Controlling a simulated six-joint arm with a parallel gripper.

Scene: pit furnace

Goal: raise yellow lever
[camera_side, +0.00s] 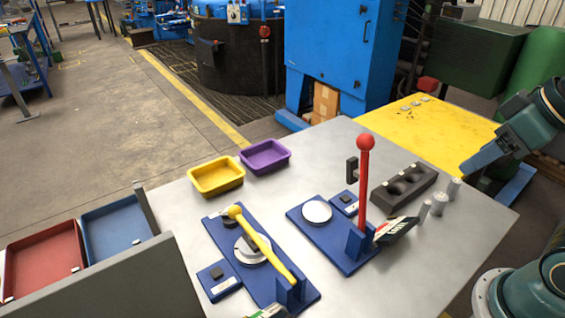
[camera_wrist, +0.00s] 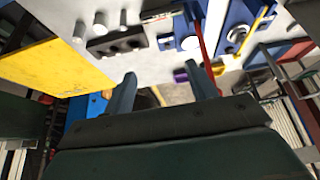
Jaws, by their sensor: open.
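The yellow lever (camera_side: 262,243) lies low and slanted over its blue base plate (camera_side: 222,234), its round yellow knob at the far-left end. It also shows at the upper right of the wrist view (camera_wrist: 256,22). The red lever (camera_side: 364,185) stands upright on a second blue base plate (camera_side: 335,252). It also shows in the wrist view (camera_wrist: 200,45). My gripper (camera_wrist: 163,88) is open and empty. In the side view my gripper (camera_side: 472,164) is at the right, beyond the table's edge, well apart from both levers.
A yellow tray (camera_side: 216,190) and a purple tray (camera_side: 265,170) stand at the table's far-left edge. A dark block with hollows (camera_side: 404,187) and several metal cylinders (camera_side: 439,203) stand right of the red lever. Red and blue bins (camera_side: 45,262) are at far left. The front-right tabletop is clear.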

